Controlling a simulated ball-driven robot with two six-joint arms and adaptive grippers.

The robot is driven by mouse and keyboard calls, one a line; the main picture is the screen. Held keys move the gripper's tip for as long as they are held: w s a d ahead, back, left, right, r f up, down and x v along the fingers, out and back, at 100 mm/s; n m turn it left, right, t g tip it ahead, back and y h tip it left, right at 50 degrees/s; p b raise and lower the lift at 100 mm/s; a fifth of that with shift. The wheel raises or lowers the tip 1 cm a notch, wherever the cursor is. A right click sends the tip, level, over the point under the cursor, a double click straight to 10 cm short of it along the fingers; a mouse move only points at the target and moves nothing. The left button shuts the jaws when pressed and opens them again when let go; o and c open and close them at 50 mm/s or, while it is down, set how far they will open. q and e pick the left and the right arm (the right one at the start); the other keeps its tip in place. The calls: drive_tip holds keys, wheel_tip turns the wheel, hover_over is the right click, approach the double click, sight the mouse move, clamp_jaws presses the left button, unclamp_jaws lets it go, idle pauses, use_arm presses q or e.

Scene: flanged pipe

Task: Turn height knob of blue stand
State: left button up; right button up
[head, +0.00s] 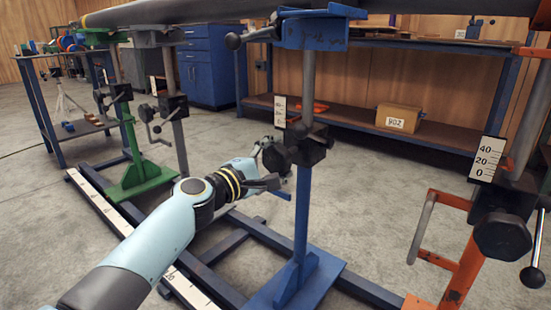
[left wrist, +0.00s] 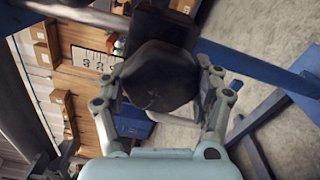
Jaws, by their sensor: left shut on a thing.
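The blue stand (head: 303,205) rises from a blue foot plate on the floor, with a grey inner post and a blue head under the long pipe (head: 200,14). Its black height knob (head: 275,158) sits on the black clamp block at mid-height, by a small white scale (head: 280,112). My left gripper (head: 272,160) reaches the knob from the left. In the left wrist view the dark, faceted knob (left wrist: 160,76) fills the space between the two fingers, which press on its opposite sides. My right gripper is not in view.
A green stand (head: 130,150) stands at the left and an orange stand (head: 470,240) with a black knob at the right. Blue floor rails (head: 230,242) run past the blue stand's foot. A blue shelf (head: 350,125) with a box stands behind.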

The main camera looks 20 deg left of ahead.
use_arm(q)
drive_tip(key=shift+f, duration=0.1)
drive_tip(key=o, duration=0.9)
drive_tip(key=shift+o, duration=1.4)
drive_tip(key=v, duration=1.2)
